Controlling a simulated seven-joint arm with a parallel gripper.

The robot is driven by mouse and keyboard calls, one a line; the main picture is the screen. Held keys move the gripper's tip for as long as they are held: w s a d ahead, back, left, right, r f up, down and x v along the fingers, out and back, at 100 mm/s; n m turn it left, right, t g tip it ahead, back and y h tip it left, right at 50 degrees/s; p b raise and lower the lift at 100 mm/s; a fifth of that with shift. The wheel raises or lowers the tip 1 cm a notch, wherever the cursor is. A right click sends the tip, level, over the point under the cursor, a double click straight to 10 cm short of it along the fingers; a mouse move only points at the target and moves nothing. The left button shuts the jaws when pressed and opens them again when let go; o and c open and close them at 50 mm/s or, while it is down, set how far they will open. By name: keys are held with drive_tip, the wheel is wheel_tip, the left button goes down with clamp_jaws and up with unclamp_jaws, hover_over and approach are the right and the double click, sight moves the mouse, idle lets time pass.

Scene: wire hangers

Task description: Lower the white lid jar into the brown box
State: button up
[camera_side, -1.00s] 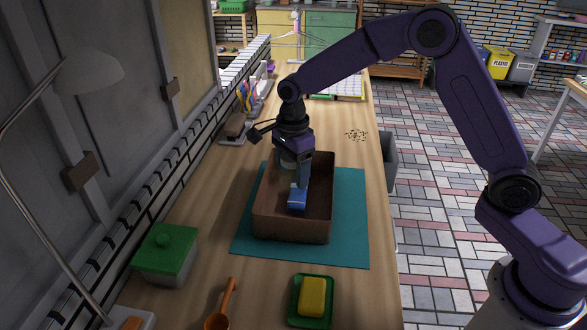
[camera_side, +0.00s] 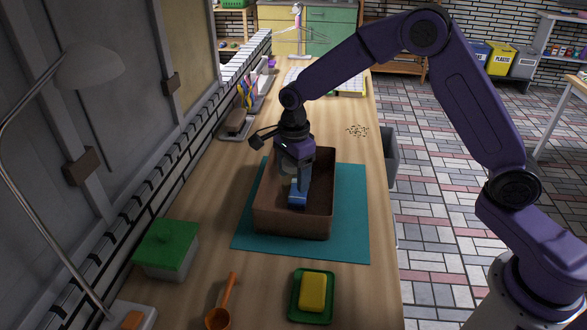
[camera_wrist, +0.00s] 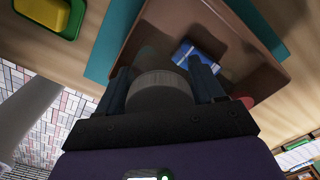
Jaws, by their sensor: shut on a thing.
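The jar with the pale greyish-white lid (camera_wrist: 160,88) is between the two fingers of my gripper (camera_wrist: 168,82) in the wrist view. My gripper (camera_side: 296,172) is shut on it and points down inside the walls of the brown box (camera_side: 290,222). In the side view the jar (camera_side: 287,166) shows only as a dim greyish shape, partly covered by the gripper. I cannot tell whether it touches the box floor. The open box also shows in the wrist view (camera_wrist: 150,32).
A blue-and-white item (camera_wrist: 198,52) lies in the box beside the jar; a red round thing (camera_wrist: 246,102) shows near my right finger. The box stands on a teal mat (camera_side: 350,215). A green-lidded container (camera_side: 166,248), an orange scoop (camera_side: 220,315) and a yellow block on a green tray (camera_side: 313,293) are nearer.

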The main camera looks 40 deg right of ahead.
sight(294, 191)
drive_tip(key=shift+f, duration=2.9)
drive_tip(key=shift+f, duration=2.5)
idle(0.4)
drive_tip(key=o, duration=1.2)
